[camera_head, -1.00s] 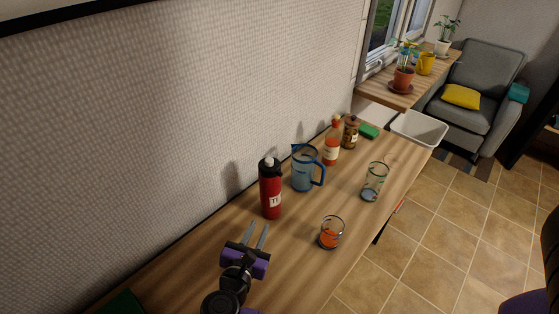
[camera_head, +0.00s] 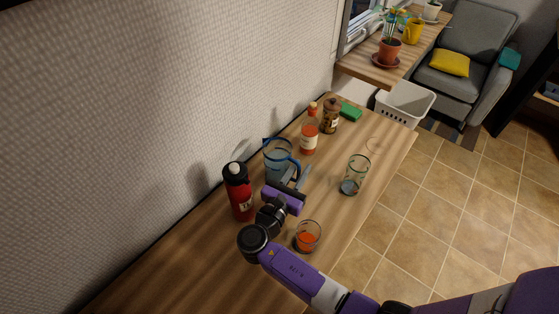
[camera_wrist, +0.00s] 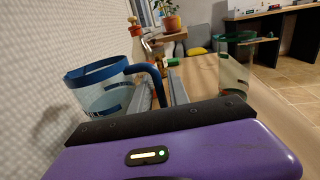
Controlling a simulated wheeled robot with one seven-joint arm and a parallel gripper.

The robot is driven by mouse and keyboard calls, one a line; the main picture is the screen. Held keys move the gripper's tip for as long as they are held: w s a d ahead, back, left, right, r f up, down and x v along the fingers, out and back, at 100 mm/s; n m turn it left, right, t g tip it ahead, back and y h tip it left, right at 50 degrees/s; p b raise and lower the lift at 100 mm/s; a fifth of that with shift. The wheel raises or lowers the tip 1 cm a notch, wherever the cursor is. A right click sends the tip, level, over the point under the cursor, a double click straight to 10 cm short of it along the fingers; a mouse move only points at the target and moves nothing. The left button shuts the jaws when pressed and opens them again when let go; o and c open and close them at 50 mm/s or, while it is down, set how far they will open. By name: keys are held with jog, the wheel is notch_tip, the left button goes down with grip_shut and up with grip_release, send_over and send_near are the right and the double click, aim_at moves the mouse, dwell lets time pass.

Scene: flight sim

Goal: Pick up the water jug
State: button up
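The water jug (camera_head: 277,158) is a clear blue pitcher with a blue rim and handle. It stands upright on the wooden table near the wall. My gripper (camera_head: 296,175) is at its handle side, low over the table. In the wrist view, the jug (camera_wrist: 103,92) fills the left, and its blue handle (camera_wrist: 157,84) shows between the two grey fingers of my gripper (camera_wrist: 161,88). The fingers are apart, with no clear grip on the handle. The lower part of the handle is hidden behind the gripper body.
A red bottle (camera_head: 238,190) stands close left of my gripper. A glass with orange contents (camera_head: 308,237) is near my wrist. An orange bottle (camera_head: 310,133), a brown jar (camera_head: 331,117) and a green sponge (camera_head: 350,111) stand behind. A tall glass (camera_head: 355,175) is at right.

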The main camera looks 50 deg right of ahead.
jog(key=shift+x, duration=1.3)
grip_shut()
jog(key=shift+r, duration=0.1)
